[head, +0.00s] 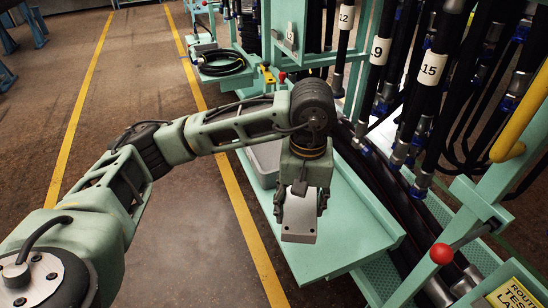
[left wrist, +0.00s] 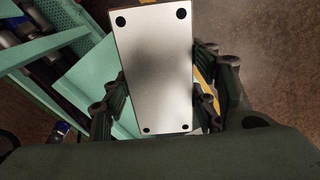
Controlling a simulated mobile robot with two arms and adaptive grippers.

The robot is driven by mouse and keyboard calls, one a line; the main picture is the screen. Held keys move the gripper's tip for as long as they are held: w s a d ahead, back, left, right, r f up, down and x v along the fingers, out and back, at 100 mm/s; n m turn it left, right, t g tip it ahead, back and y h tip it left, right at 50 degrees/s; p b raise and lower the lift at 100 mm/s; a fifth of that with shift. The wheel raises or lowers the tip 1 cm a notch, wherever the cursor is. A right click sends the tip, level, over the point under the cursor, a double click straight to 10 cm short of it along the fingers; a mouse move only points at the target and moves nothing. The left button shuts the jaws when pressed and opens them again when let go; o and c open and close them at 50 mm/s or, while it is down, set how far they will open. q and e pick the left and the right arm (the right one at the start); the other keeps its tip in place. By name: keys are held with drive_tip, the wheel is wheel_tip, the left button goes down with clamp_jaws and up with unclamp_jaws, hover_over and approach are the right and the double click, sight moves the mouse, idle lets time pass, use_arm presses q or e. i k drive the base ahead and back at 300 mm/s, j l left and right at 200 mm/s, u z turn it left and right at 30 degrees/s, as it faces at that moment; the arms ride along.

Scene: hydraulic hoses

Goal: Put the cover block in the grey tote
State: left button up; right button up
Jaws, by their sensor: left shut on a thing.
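The cover block (head: 300,221) is a silver plate-like block with dark holes at its corners. My left gripper (head: 300,202) is shut on it, pointing down, and holds it over the front part of the green shelf. In the left wrist view the block (left wrist: 155,75) sits between the dark finger pads, its holed face towards the camera. The grey tote (head: 262,163) appears to stand on the shelf behind and left of my gripper; my arm hides much of it. My right gripper is not in view.
The green shelf (head: 350,236) is bare to the right of the block. Black hoses with numbered tags (head: 432,68) hang at the right. A red knob (head: 441,254) sticks out at lower right. A coiled hose (head: 222,63) lies farther back. Open floor is at the left.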

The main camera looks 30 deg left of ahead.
sight(269, 150)
drive_tip(key=i+j+z, duration=0.15)
drive_tip(key=j, duration=0.2)
drive_tip(key=i+j+z, duration=0.1)
drive_tip(key=j, duration=0.25)
drive_tip(key=i+j+z, duration=0.15)
drive_tip(key=j, duration=0.2)
drive_tip(key=j+z, duration=0.1)
drive_tip(key=j, duration=0.3)
drive_tip(key=i, duration=0.05)
